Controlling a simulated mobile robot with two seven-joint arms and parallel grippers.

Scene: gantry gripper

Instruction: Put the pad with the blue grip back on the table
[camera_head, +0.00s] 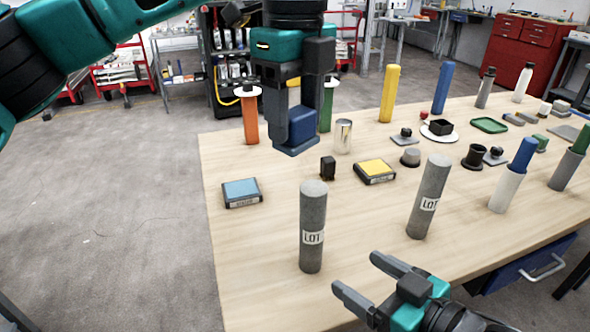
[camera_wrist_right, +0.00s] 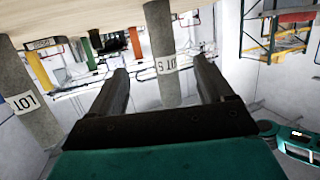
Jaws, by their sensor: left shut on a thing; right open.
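The pad with the blue grip (camera_head: 297,138) hangs from my left gripper (camera_head: 303,100), which is shut on its grip. The pad is a flat blue-grey slab, slightly tilted, and appears above the table top. The table (camera_head: 240,285) has a light wooden top. My right gripper (camera_head: 357,274) is open and empty at the table's front edge; its fingers also show apart in the right wrist view (camera_wrist_right: 161,72). A grey LOT cylinder appears between those fingers in that view, but I see no contact.
Grey LOT cylinders stand at the front left (camera_head: 312,240) and further right (camera_head: 428,200). A blue-topped block (camera_head: 241,190), a yellow-topped block (camera_head: 375,170), a small black block (camera_head: 328,167) and a silver can (camera_head: 343,136) stand near the held pad. The left front table area is bare.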

